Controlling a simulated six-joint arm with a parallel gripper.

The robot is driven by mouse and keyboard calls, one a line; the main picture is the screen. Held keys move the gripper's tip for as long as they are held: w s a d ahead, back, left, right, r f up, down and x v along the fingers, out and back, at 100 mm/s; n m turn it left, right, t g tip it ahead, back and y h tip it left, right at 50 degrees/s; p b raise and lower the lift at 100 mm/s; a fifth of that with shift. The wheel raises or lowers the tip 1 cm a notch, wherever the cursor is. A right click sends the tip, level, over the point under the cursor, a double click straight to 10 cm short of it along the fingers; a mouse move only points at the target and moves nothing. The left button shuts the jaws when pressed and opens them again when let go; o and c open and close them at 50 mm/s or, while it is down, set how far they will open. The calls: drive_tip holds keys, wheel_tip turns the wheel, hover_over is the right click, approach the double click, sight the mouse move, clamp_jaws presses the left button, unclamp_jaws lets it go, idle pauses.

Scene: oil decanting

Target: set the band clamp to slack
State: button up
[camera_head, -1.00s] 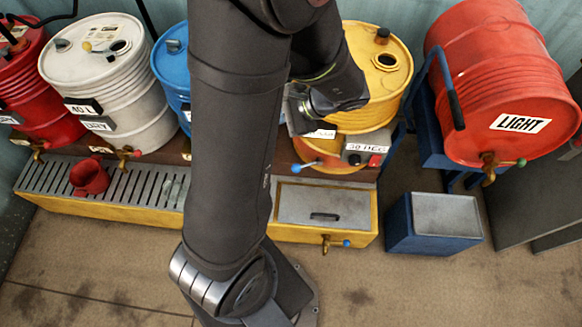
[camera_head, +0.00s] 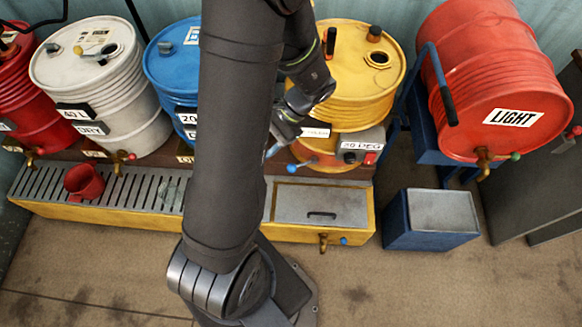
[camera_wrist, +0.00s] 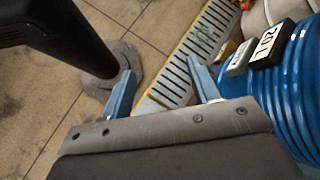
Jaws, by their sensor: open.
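No part is clearly marked as the band clamp. A lever with a blue knob (camera_head: 292,168) sticks out at an orange band (camera_head: 325,159) low on the yellow drum (camera_head: 352,75) in the head view; I cannot tell if this is the clamp or its setting. My gripper (camera_head: 279,140) is just left of the yellow drum, above and left of the knob, partly hidden by my arm. In the wrist view my gripper (camera_wrist: 165,76) has its two blue fingers wide apart with nothing between them, over the floor and grated tray.
A grey box with a label and red switch (camera_head: 369,158) sits beside the band. The blue drum (camera_wrist: 288,95) is close at right in the wrist view. A red drum (camera_head: 490,80) lies at right, near a blue bin (camera_head: 400,225).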

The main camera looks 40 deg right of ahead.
wheel_tip(320, 180, down, 9)
drive_tip(key=s+a+n+g+h, duration=0.1)
drive_tip(key=a+n+g, duration=0.1)
drive_tip(key=n+g, duration=0.5)
drive_tip(key=n+g+h, duration=0.2)
drive_tip(key=n+h, duration=1.7)
drive_tip(key=n, duration=0.1)
approach(292, 168)
drive_tip(key=x, duration=0.7)
drive_tip(key=w+f+x, duration=0.1)
drive_tip(key=x, duration=0.3)
clamp_jaws()
